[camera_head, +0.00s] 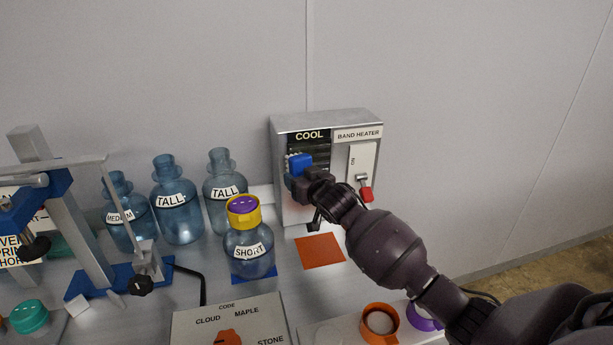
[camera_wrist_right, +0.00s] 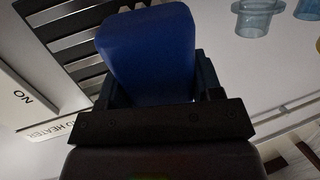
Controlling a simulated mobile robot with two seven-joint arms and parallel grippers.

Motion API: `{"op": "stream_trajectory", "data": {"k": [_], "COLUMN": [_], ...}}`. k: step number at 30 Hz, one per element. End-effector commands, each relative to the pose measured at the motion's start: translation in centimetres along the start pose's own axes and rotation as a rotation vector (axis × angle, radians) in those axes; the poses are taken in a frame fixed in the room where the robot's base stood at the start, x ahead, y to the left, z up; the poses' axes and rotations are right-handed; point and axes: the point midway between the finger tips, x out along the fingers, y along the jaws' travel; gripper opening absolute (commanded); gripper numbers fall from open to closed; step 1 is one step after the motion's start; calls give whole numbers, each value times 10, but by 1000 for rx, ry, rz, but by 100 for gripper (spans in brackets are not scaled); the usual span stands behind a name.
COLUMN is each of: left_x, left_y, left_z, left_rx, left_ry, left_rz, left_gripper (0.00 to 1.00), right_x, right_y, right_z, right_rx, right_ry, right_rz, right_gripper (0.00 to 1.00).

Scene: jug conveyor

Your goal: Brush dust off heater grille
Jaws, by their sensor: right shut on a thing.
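The band heater box (camera_head: 325,122) stands against the wall at the back of the table. Its dark slatted grille (camera_head: 321,153) is on the left of its front face, under the word COOL; the slats also show in the right wrist view (camera_wrist_right: 70,42). My right gripper (camera_head: 305,178) is shut on a blue brush (camera_head: 298,163), held up at the grille. The brush's blue body fills the middle of the right wrist view (camera_wrist_right: 150,55). Pale bristles show at its left end; whether they touch the slats is unclear. My left gripper is not in view.
A switch with a red tip (camera_head: 365,193) is on the heater's right panel. A SHORT jug (camera_head: 249,252) with a yellow and purple cap stands left of the heater. Several blue jugs stand behind it. An orange square (camera_head: 320,250) lies clear on the table.

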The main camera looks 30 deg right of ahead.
Motion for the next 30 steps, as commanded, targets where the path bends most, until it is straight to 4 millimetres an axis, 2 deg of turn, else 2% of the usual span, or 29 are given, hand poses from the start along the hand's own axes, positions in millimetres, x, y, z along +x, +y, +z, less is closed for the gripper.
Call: {"op": "stream_trajectory", "data": {"k": [5,18,23,30], "left_x": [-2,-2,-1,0], "left_y": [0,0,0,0], "left_z": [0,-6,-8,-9], "left_rx": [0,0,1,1], "left_ry": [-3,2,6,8], "left_rz": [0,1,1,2], "left_gripper": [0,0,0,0], "right_x": [-1,-5,-6,-11], "right_y": [0,0,5,26], "right_z": [-8,-43,-44,-43], "right_rx": [-1,-1,-2,-2], "right_ry": [2,3,1,0], "right_rz": [1,-1,1,2], "right_gripper": [33,33,33,33]}}
